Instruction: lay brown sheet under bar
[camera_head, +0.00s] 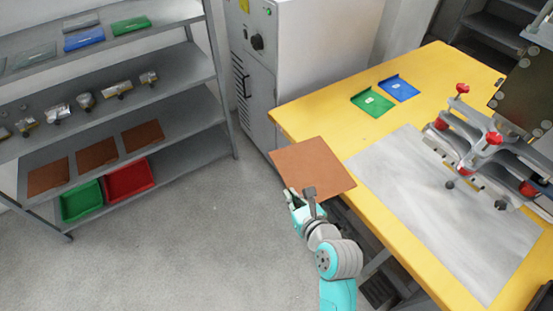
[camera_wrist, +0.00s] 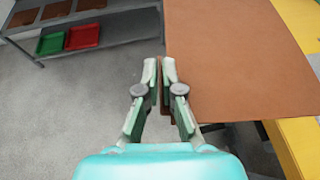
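A square brown sheet (camera_head: 312,165) is in my gripper (camera_head: 302,194), held by its near-left edge in the head view. In the wrist view the gripper (camera_wrist: 161,78) has its two fingers closed around the edge of the brown sheet (camera_wrist: 235,60). The sheet is roughly flat, beside and partly over the left edge of the yellow table (camera_head: 302,112). The bar (camera_head: 480,150), a metal clamp bar with red knobs, stands on the right of the table over a grey plate (camera_head: 440,210). The gap beneath the bar is hard to make out.
Green (camera_head: 373,103) and blue (camera_head: 399,88) trays lie at the table's back. A shelf rack (camera_head: 180,92) at left holds more brown sheets (camera_head: 97,153), metal parts and green and red bins (camera_head: 128,180). A grey cabinet (camera_head: 310,45) stands behind the table. The floor between is clear.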

